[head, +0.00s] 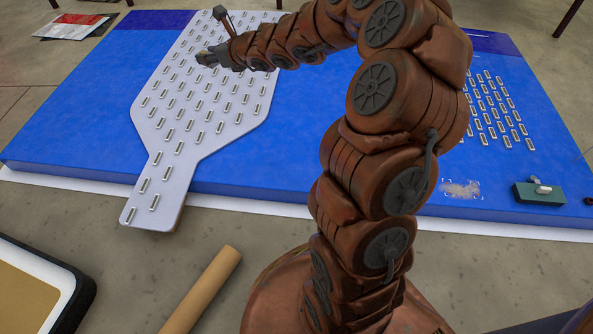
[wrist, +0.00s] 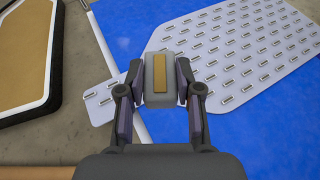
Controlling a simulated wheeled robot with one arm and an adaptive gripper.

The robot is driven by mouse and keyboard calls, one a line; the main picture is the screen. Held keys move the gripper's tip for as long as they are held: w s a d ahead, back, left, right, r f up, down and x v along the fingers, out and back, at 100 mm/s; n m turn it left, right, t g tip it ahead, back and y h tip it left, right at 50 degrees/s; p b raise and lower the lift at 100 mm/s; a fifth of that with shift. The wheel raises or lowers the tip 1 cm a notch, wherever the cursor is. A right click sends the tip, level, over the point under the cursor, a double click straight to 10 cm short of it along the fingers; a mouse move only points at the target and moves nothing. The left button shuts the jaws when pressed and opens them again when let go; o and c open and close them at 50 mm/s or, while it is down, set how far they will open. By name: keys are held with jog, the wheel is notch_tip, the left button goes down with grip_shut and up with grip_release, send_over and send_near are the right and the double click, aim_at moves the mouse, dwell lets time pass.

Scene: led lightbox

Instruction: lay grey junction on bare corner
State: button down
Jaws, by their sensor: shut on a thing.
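My gripper (wrist: 160,92) is shut on the grey junction, a small rounded grey block (wrist: 147,84) with a tan strip on top, held between both fingers in the wrist view. In the head view my gripper (head: 208,56) is above the white paddle-shaped panel at upper left; the junction is too small to make out clearly there. The blue board (head: 75,110) lies under the panel. A pale scuffed patch (head: 462,188) with corner marks lies near its front right edge, bare of parts. I cannot tell for certain that this is the bare corner.
The white panel (head: 185,160) carries rows of small light strips. More strips (head: 497,110) stand at the board's right. A green box (head: 538,193) sits near the front right. A cardboard tube (head: 205,287) and dark-framed panel (head: 75,310) lie in front. Papers (head: 72,27) lie at the back left.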

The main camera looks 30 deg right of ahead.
jog(key=s+d+f+n+g+y+b, duration=0.1)
jog(key=s+d+f, duration=0.1)
jog(key=d+f, duration=0.8)
jog(key=s+d+f+n+y, duration=0.1)
jog(key=s+d+f+y, duration=0.3)
jog(key=f, duration=0.9)
jog(key=s+d+f+n+g+b, duration=0.2)
jog(key=s+d+f+n, duration=0.15)
jog(key=s+f, duration=2)
jog(key=b, duration=0.6)
send_over(299, 176)
jog(key=shift+a+f, duration=0.1)
jog(key=shift+f, duration=0.15)
jog(key=shift+f+g+b, duration=0.3)
jog(key=shift+f+b, duration=0.75)
jog(key=shift+f, duration=0.6)
jog(key=shift+f, duration=0.2)
jog(key=c, duration=0.8)
grip_release()
